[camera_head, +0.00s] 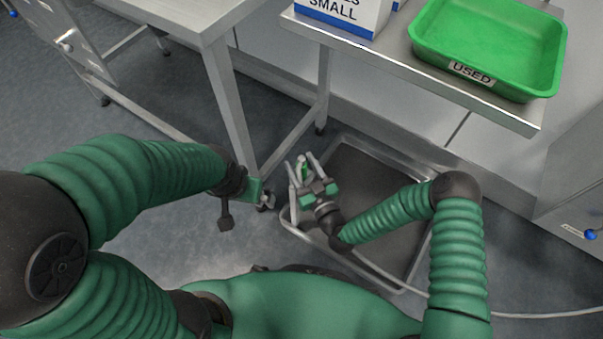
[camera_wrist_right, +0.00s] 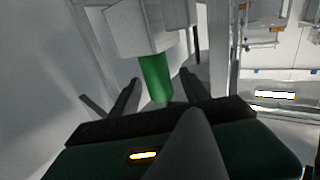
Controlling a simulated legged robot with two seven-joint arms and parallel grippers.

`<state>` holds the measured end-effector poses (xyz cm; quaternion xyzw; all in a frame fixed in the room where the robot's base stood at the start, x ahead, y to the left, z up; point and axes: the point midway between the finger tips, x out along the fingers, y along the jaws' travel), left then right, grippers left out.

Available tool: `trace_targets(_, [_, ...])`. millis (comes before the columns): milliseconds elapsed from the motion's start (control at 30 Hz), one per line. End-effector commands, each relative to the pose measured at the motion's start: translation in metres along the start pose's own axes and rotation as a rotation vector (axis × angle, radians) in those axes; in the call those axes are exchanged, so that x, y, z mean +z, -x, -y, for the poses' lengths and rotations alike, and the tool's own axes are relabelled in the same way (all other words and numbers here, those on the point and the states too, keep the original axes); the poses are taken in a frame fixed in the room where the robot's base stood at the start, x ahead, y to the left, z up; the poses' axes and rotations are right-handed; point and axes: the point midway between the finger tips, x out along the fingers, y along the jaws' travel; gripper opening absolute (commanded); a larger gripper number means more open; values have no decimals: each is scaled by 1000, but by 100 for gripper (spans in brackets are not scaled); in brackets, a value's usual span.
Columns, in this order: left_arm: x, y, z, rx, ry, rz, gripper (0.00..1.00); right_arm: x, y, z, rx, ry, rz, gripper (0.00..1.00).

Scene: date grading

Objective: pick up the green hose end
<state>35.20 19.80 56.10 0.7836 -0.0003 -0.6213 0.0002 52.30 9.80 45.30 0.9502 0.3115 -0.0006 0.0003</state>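The green hose end (camera_head: 303,169) shows as a small green piece between the fingers of my right gripper (camera_head: 302,163). In the right wrist view the hose end (camera_wrist_right: 155,78) is a short green cylinder below a pale grey block. The right gripper's fingers (camera_wrist_right: 157,88) stand apart on either side of it, with visible gaps, so the gripper looks open around it. My left gripper (camera_head: 262,195) is beside the table leg, seen edge-on and small; its fingers cannot be made out clearly.
A grey metal-rimmed tray (camera_head: 408,287) with a dark bottom lies on the floor under my right arm. A pale hose (camera_head: 530,315) runs off to the right. A green bin marked USED (camera_head: 485,45) and a white box (camera_head: 340,12) stand on the steel table (camera_head: 480,100).

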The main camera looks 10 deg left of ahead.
Motion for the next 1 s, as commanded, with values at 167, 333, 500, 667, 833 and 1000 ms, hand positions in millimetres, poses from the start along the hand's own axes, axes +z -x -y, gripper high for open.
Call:
trace_targets(167, [0, 0, 0, 0, 0, 0, 100, 0, 0, 0, 0, 0, 0, 31])
trace_targets(333, [0, 0, 0, 0, 0, 0, 100, 0, 0, 0, 0, 0, 0, 9])
trace_targets(500, [0, 0, 0, 0, 0, 0, 100, 0, 0, 0, 0, 0, 0, 0])
trace_targets(667, [0, 0, 0, 0, 0, 0, 100, 0, 0, 0, 0, 0, -2, 0])
trace_targets(833, [-2, 6, 0, 0, 0, 0, 100, -10, 0, 0, 0, 1, -3, 0])
trace_targets(1000, [-7, 31, 0, 0, 0, 0, 100, -53, 0, 0, -1, 2, -6, 0])
